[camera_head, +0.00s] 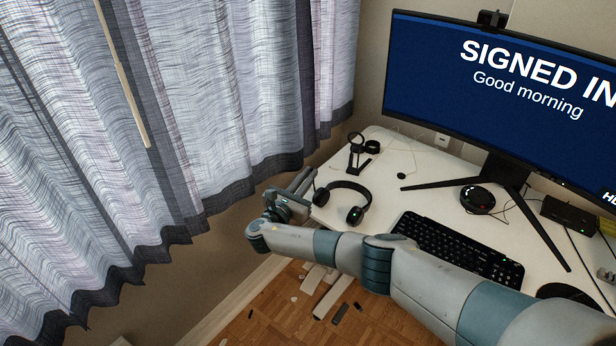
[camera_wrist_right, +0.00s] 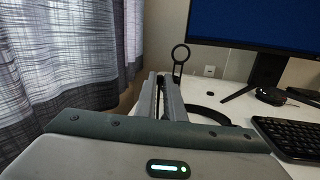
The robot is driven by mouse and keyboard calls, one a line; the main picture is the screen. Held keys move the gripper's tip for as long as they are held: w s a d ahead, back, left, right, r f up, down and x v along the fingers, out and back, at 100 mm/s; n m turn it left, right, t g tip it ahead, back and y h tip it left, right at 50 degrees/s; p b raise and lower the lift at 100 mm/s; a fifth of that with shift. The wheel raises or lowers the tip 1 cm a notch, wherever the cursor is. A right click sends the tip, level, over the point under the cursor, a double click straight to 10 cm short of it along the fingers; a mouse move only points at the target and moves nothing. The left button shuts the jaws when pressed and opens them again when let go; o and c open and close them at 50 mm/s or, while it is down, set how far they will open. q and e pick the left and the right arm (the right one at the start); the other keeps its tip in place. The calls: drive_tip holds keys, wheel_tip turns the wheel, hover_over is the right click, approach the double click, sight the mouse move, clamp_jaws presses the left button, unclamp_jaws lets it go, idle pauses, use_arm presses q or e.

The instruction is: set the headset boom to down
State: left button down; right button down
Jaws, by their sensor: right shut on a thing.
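The black headset (camera_head: 361,187) lies on the white desk near its left edge, with its band arched toward the back and its ear cups toward the front. In the right wrist view, part of its dark band (camera_wrist_right: 212,113) shows to the right of the fingers. My right gripper (camera_head: 304,180) is at the desk's left edge beside the left ear cup, with its fingers close together. In the wrist view, the right gripper (camera_wrist_right: 165,84) is shut on a thin dark part, seemingly the headset boom. The fingers hide most of the boom, so its angle is unclear. My left gripper is out of view.
A black stand (camera_head: 356,157) with a ring top is behind the headset. The keyboard (camera_head: 458,247) is to the right, partly behind my right arm. The monitor (camera_head: 490,95) stands at the back. A curtain (camera_head: 200,110) hangs left of the desk.

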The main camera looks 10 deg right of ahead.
drive_tip(key=c, duration=1.8)
unclamp_jaws()
drive_tip(key=shift+c, duration=0.2)
drive_tip(key=shift+s, duration=0.1)
